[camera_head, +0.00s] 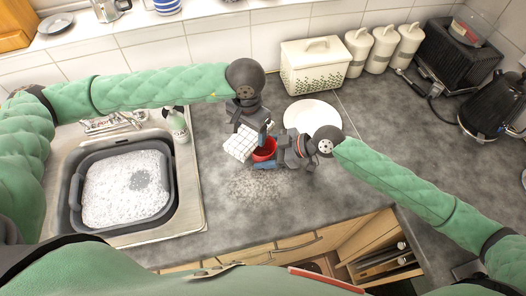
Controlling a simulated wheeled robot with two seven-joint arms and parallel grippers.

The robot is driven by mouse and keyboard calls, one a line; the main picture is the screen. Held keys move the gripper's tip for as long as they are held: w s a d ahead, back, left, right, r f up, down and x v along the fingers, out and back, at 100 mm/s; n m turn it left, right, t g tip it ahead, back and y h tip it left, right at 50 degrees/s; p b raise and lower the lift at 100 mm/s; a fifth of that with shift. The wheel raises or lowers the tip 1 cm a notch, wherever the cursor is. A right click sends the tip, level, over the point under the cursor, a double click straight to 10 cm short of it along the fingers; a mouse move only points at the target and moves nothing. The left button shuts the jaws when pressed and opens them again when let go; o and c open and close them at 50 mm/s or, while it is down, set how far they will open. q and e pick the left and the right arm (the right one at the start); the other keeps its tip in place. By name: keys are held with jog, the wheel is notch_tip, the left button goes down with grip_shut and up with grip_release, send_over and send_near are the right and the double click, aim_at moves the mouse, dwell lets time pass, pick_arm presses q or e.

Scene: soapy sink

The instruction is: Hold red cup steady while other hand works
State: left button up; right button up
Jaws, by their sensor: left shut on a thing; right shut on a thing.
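The red cup (264,151) is above the grey countertop, right of the sink. My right gripper (277,155) comes in from the right and is shut on the cup's side. My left gripper (250,126) is above it and shut on a white checked cloth (239,144). The cloth hangs just left of the cup and close to its rim. I cannot tell whether the cloth touches the cup. Part of the cup is hidden by the grippers.
The sink (196,205) at left holds a dark basin (169,212) of suds. A soap bottle (177,125) stands at its edge. A white plate (311,113) lies behind my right gripper. A bread bin (316,66), canisters (383,47), a toaster (455,62) and a kettle (492,105) stand behind.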

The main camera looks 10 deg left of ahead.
pick_arm(q)
jog(key=shift+w+d, duration=0.1)
jog(key=shift+w, duration=0.1)
jog(key=shift+w+d+f, duration=0.1)
jog(key=shift+w+d, duration=0.25)
jog(key=shift+w, duration=0.25)
jog(key=shift+w+d, duration=0.35)
jog(key=shift+w, duration=0.25)
jog(key=shift+s, duration=0.1)
jog(key=shift+s+a, duration=0.35)
jog(key=shift+s, duration=0.25)
jog(key=shift+s+a, duration=0.35)
jog(key=shift+s, duration=0.2)
jog(key=shift+s+a, duration=0.35)
jog(key=shift+s, duration=0.3)
jog(key=shift+s+a, duration=0.35)
jog(key=shift+s, duration=0.25)
